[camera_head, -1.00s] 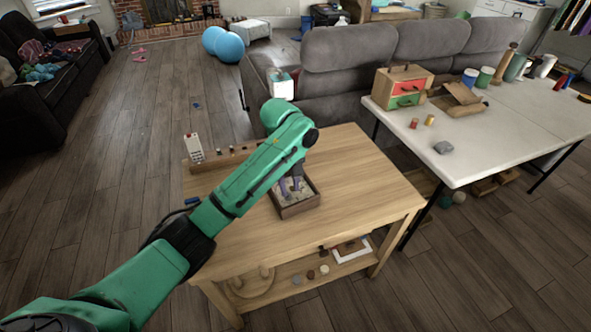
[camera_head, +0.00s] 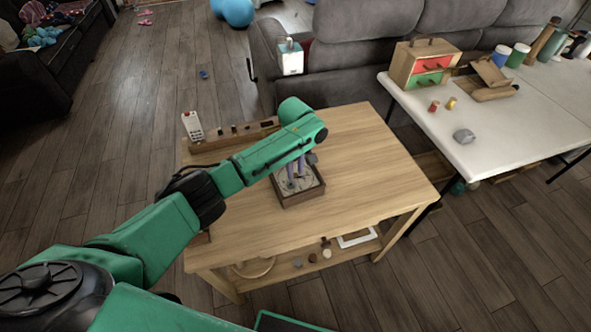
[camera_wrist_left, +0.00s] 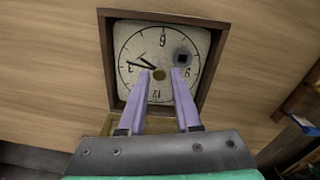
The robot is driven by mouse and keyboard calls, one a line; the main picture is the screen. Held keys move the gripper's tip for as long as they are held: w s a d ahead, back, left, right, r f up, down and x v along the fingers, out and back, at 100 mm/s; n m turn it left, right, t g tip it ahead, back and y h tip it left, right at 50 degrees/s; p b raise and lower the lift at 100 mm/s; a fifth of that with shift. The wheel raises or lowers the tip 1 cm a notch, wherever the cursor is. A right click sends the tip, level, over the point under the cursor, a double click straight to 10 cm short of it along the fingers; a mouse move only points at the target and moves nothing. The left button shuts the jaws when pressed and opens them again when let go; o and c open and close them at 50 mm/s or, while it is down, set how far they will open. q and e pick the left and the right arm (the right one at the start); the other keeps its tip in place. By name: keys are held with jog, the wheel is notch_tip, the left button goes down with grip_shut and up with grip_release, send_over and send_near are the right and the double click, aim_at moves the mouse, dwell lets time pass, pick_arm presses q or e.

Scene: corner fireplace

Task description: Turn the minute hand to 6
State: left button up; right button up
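The square clock (camera_head: 297,199) lies face up in a dark wooden frame on the wooden table (camera_head: 365,175). In the left wrist view, the clock (camera_wrist_left: 133,42) has a pale face that appears upside down, with the 6 at the top. The longer black hand (camera_wrist_left: 138,66) points left, near the 3. A shorter, thicker hand (camera_wrist_left: 148,61) points up and left. My left gripper (camera_head: 297,180) is over the face; in its wrist view, its purple fingers (camera_wrist_left: 164,72) are apart, on either side of the brown hub. Contact cannot be told. My right gripper is not in view.
A wooden rack (camera_head: 235,135) with small pieces and a white remote-like object (camera_head: 193,126) stand at the table's back left. A white table (camera_head: 520,130) with a drawer box (camera_head: 423,62) is on the right. The wooden table's right part is clear.

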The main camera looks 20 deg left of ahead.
pick_arm(q)
jog(key=shift+c, duration=1.2)
grip_shut()
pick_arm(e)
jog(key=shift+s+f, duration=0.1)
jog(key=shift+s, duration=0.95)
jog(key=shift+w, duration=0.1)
